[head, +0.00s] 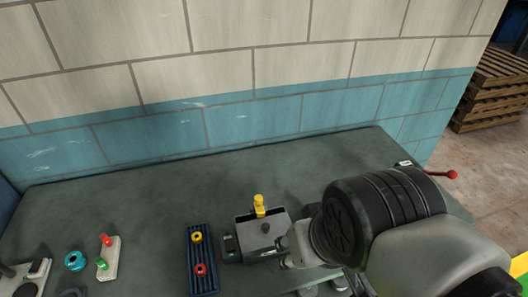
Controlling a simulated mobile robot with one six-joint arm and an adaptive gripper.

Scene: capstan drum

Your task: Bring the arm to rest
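My arm fills the lower right of the head view, with a pale grey link and a dark ribbed section over the bench (130,195). Light grey metal parts, which may belong to my gripper, show at the left end of the dark section, close beside a grey box. My fingertips cannot be made out, so I cannot tell whether the gripper is open or shut, or whether it touches the box. The capstan drum cannot be told apart with certainty from the dark shapes here. A red-knobbed lever (440,173) sticks out behind my arm on the right.
The grey box (264,229) carries a yellow upright piece (259,204). A dark ribbed tray (203,277) holds a yellow ring (197,237) and a red ring (201,269). A teal ring (75,261) and a pale switch block (108,260) are left. The bench's back-left is clear before the wall (250,120).

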